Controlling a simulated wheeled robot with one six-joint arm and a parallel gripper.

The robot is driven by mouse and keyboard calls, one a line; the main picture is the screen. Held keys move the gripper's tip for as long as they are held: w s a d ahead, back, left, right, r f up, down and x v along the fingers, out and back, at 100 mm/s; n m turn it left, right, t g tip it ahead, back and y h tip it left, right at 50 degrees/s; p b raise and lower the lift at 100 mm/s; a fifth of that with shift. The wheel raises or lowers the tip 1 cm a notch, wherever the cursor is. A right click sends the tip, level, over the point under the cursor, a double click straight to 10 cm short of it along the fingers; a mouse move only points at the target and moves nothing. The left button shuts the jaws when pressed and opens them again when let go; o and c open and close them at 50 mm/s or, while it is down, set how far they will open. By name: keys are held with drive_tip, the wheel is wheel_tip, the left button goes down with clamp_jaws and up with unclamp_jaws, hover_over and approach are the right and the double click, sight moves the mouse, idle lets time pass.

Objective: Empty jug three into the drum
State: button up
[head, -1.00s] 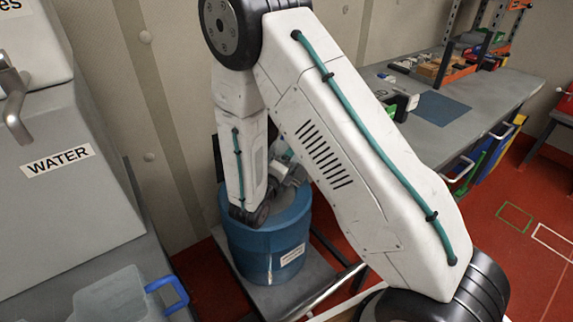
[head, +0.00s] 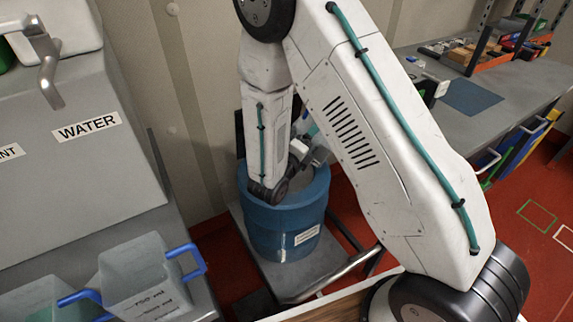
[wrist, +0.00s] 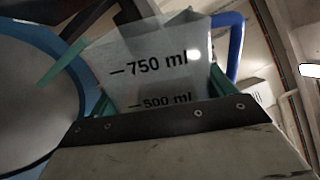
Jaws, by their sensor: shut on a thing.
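My gripper (wrist: 146,75) is shut on a translucent jug (wrist: 150,65) with a blue handle and black marks reading 750 ml and 500 ml. Green finger pads sit on both sides of it. The number on this jug does not show. The blue drum (head: 285,238) stands below my arm in the head view, with a pale label. Its blue rim shows close beside the jug in the wrist view (wrist: 68,67). I cannot tell how far the jug is tilted or whether liquid flows.
Two more translucent jugs with blue handles, one nearer the middle (head: 143,282) and one at the lower left (head: 40,302), stand left of the drum. A grey unit labelled WATER (head: 75,165) with a tap is behind them. A workbench (head: 440,125) is at the right. Red floor lies beyond.

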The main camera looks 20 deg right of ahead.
sight(303, 131)
drive_tip(key=shift+r, duration=0.1)
drive_tip(key=shift+w+a+r+n, duration=0.2)
drive_tip(key=shift+r+n, duration=0.2)
drive_tip(key=shift+n, duration=0.3)
idle(0.7)
drive_tip(key=shift+w+a+r+n, duration=0.2)
drive_tip(key=shift+w+r+n, duration=0.15)
drive_tip(key=shift+n, duration=0.45)
drive_tip(key=shift+r, duration=0.1)
idle(0.5)
drive_tip(key=shift+w+a+r+n, duration=0.25)
drive_tip(key=shift+r+n, duration=0.1)
drive_tip(key=shift+n, duration=0.35)
idle(1.8)
